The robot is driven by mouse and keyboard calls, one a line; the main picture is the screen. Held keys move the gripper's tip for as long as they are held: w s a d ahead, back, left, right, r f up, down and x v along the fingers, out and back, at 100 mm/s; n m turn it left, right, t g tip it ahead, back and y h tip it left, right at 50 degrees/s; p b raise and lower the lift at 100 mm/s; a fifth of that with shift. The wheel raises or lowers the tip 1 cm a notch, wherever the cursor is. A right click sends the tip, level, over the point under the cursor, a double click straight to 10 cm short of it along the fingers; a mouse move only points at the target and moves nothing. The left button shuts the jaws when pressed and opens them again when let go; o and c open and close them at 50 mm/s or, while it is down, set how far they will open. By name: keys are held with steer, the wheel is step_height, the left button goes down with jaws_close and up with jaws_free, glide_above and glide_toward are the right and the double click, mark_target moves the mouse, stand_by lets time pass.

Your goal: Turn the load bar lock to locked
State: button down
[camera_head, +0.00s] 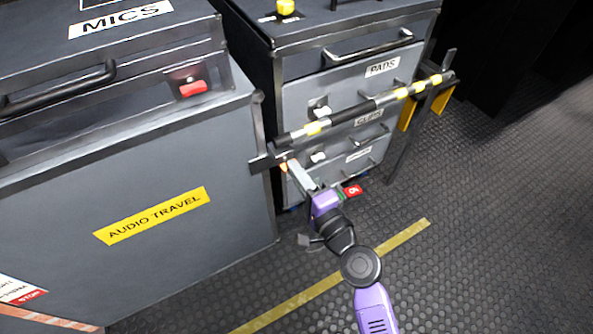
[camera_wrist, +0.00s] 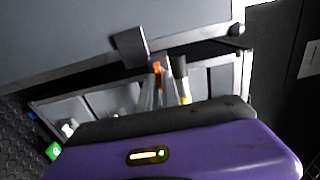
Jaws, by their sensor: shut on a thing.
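The load bar (camera_head: 345,115), black with yellow and pale bands, runs across the front of the drawer case. Its left end meets a dark bracket (camera_head: 265,161) at the corner of the grey case. A small orange part of the load bar lock (camera_head: 284,166) shows at that end. My gripper (camera_head: 292,168), on a purple wrist, reaches up to it from below and is shut on the lock. In the wrist view the orange part (camera_wrist: 157,68) sits at the fingertips, beside the bar's dark end (camera_wrist: 180,66). The fingers hide most of the lock, so its setting cannot be told.
The grey AUDIO TRAVEL case (camera_head: 150,250) stands close on the left. The drawer case (camera_head: 350,75) is behind the bar.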

steer(key=shift+d+f, duration=0.1)
steer(key=c, duration=1.6)
jaws_free()
steer(key=shift+o, duration=0.2)
steer(key=v, duration=0.7)
steer(key=shift+s+d, duration=0.2)
steer(key=shift+s, duration=0.15)
